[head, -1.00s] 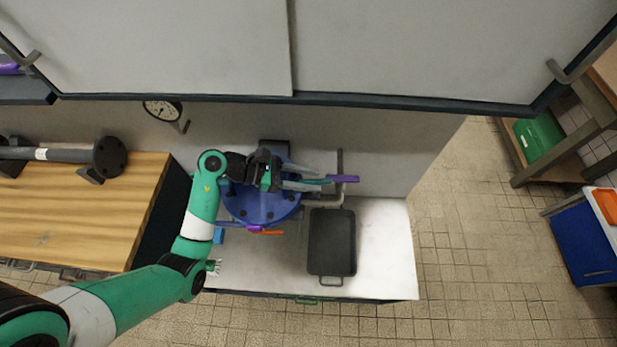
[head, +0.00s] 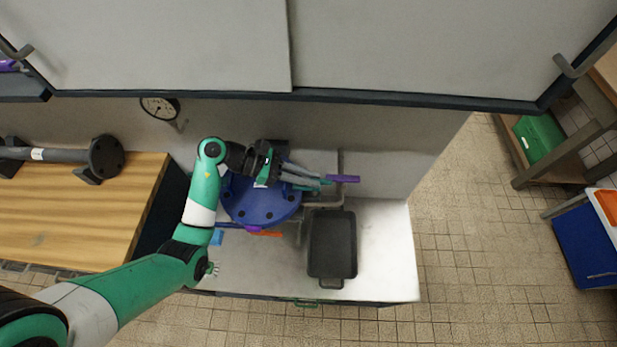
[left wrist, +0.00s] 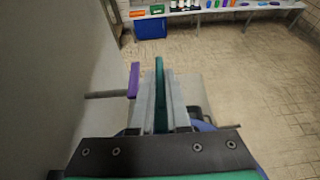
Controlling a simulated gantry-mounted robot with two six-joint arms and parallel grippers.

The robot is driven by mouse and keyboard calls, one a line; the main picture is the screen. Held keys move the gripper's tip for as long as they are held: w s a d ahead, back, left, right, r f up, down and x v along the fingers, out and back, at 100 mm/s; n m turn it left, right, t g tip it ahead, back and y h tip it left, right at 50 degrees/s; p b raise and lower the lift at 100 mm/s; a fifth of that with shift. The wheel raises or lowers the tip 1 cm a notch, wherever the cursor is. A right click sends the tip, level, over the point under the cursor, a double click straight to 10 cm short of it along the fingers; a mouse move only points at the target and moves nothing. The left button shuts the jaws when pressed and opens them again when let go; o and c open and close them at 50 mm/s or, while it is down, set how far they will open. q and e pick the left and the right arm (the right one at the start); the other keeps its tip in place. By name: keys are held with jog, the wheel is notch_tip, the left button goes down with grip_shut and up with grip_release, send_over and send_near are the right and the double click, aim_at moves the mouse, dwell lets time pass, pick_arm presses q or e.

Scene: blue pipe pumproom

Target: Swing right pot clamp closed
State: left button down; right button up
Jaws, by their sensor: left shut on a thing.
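The pot (head: 258,206) has a round blue bolted lid and stands at the back of the white counter. My left gripper (head: 315,178) reaches over the pot from the left, its fingers pointing right. It is shut on the teal clamp handle (left wrist: 160,90), which stands between its two grey fingers in the left wrist view. In the head view only the handle's teal end shows, and the fingers and arm hide the clamp's hinge. A purple handle (head: 344,179) on a thin bar lies just beyond the fingertips; it also shows left of them in the left wrist view (left wrist: 134,80). My right gripper is not in view.
A black tray (head: 318,262) lies on the counter right of the pot. Purple and orange pieces (head: 268,234) sit at the pot's front edge. A grey pipe (head: 338,160) stands behind, near the wall. A cabinet (head: 400,50) overhangs the back. The counter's right end is clear.

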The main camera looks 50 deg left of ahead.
pick_arm(q)
jog(key=c, duration=0.9)
grip_release()
jog(key=v, duration=1.1)
jog(key=shift+s+a+r, duration=0.2)
